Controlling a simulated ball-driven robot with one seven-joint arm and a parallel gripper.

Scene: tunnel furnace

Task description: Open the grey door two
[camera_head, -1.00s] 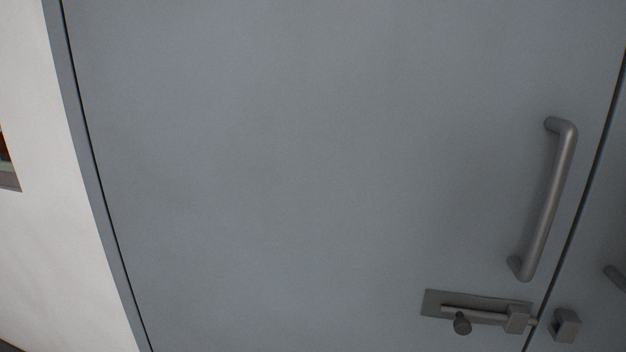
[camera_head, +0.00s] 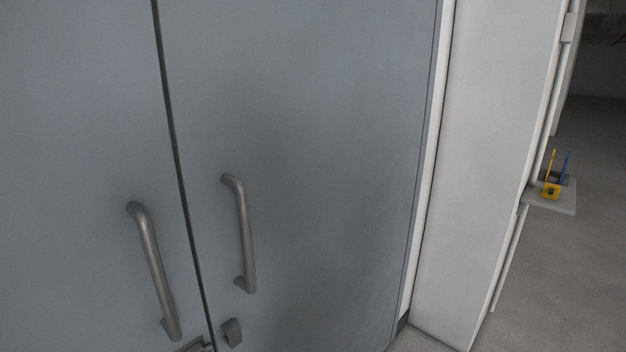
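Two grey door leaves stand side by side and close to the camera, with a dark narrow seam between them. The left grey leaf (camera_head: 75,120) carries a vertical bar handle (camera_head: 153,270) near the seam. The right grey leaf (camera_head: 310,130) carries a matching bar handle (camera_head: 243,235) just right of the seam. Both leaves look shut. A small bolt keeper (camera_head: 232,333) sits below the right handle. The bolt (camera_head: 195,346) on the left leaf is mostly cut off by the bottom edge. The frames do not mark which leaf is door two. My gripper is not in view.
A white wall panel (camera_head: 480,150) adjoins the right leaf. A small shelf (camera_head: 560,200) juts out beyond it, holding a yellow item (camera_head: 551,190) and a blue one. Open grey floor (camera_head: 560,290) lies at the right.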

